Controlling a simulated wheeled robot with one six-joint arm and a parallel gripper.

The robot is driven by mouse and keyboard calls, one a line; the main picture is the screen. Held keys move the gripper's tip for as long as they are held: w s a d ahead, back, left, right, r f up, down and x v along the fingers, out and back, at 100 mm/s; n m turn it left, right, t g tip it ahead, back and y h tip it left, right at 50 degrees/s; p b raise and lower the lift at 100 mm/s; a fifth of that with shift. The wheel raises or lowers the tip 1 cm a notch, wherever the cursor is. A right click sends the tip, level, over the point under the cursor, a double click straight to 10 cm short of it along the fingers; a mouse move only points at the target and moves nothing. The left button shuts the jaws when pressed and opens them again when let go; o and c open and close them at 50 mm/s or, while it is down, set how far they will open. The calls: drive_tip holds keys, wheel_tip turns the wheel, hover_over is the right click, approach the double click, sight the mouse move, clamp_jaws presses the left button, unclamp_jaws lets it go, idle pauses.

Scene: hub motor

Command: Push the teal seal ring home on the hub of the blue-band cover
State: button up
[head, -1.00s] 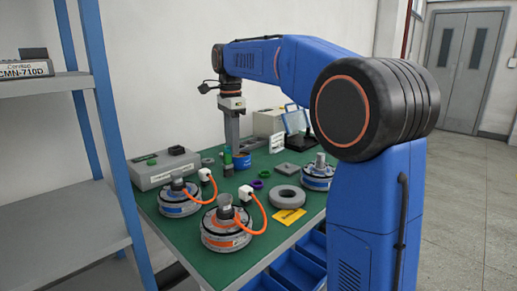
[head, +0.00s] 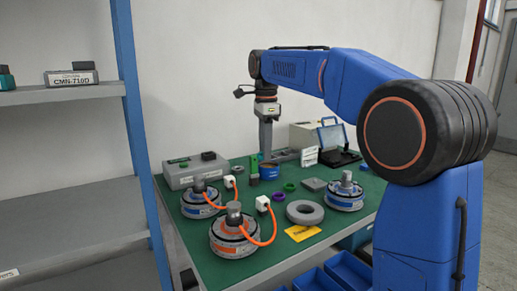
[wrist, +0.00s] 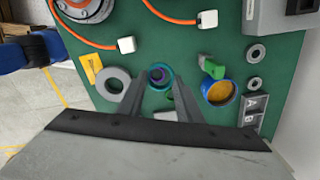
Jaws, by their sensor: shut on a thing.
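My gripper (wrist: 157,84) points down over the green table and is shut on what looks like the teal seal ring (wrist: 149,76). A purple ring shows inside the teal one in the wrist view; I cannot tell how far below it lies. In the head view my gripper (head: 266,146) is near the back of the table, and its fingertips and ring are not clear. Two blue-band units with upright hubs show there: one at the right (head: 344,197) without a visible cable, one at the left (head: 199,206) with an orange cable. Both stand apart from my gripper.
An orange-band unit (head: 234,243) stands at the front. A large grey ring (head: 305,212), a yellow card (head: 303,233) and small rings lie mid-table. A blue cup (wrist: 219,93) and green block (wrist: 213,67) are near my gripper. A grey box (head: 196,171) stands at the back left.

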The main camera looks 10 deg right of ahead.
hover_over(349, 172)
drive_tip(key=shift+w+d, duration=0.15)
drive_tip(key=shift+w, duration=0.05)
drive_tip(key=shift+f, duration=1.5)
idle(0.6)
drive_tip(key=shift+f, duration=0.2)
idle(0.4)
drive_tip(key=shift+f, duration=1)
drive_tip(key=shift+f, duration=0.15)
drive_tip(key=shift+f, duration=0.75)
drive_tip(key=shift+f, duration=0.1)
drive_tip(key=shift+f, duration=0.6)
drive_tip(key=shift+f, duration=0.2)
idle(1.2)
